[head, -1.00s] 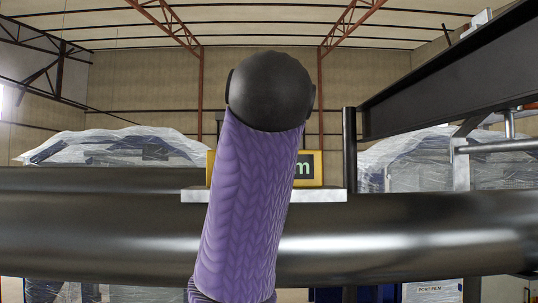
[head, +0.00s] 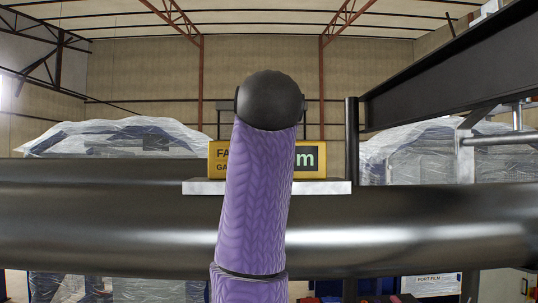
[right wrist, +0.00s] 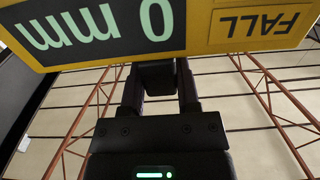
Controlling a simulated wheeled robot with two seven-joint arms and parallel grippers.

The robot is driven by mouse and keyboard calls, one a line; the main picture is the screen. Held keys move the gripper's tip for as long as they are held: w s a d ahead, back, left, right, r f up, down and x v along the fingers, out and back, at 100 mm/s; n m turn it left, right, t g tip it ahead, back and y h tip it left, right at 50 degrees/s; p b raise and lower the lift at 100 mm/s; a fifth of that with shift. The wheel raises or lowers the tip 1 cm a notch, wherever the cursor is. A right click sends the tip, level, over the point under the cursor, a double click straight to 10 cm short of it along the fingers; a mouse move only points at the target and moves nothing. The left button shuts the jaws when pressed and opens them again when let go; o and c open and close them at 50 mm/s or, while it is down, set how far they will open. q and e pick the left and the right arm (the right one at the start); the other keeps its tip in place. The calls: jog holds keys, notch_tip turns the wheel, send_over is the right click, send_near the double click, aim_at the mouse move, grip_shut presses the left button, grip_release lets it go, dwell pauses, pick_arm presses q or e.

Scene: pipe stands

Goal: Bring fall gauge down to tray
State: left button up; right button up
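The fall gauge (head: 309,161) is a yellow box with green figures on a dark display. In the head view it sits on a pale plate on the big dark pipe, partly hidden by my purple arm. In the right wrist view the fall gauge (right wrist: 195,25) is close, upside down, reading "0 mm". The fingers of my right gripper (right wrist: 160,80) reach up to it, spaced apart, with a dark block between them at the gauge's edge. Whether they press on the block is unclear. My arm hides this gripper in the head view. My left gripper and the tray are not seen.
The pale plate (head: 330,187) lies across the thick dark pipe (head: 420,232), which spans the view. A dark post (head: 352,140) and a sloping beam (head: 450,75) stand at the right. Plastic-wrapped stacks (head: 115,140) are behind. Below the pipe, coloured items are partly visible.

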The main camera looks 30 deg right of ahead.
grip_shut()
jog(key=shift+r, duration=1)
jog(key=r+b+v, duration=0.1)
jog(key=b+v, duration=0.2)
jog(key=v, duration=0.7)
jog(key=shift+r, duration=0.2)
jog(key=shift+w, duration=0.1)
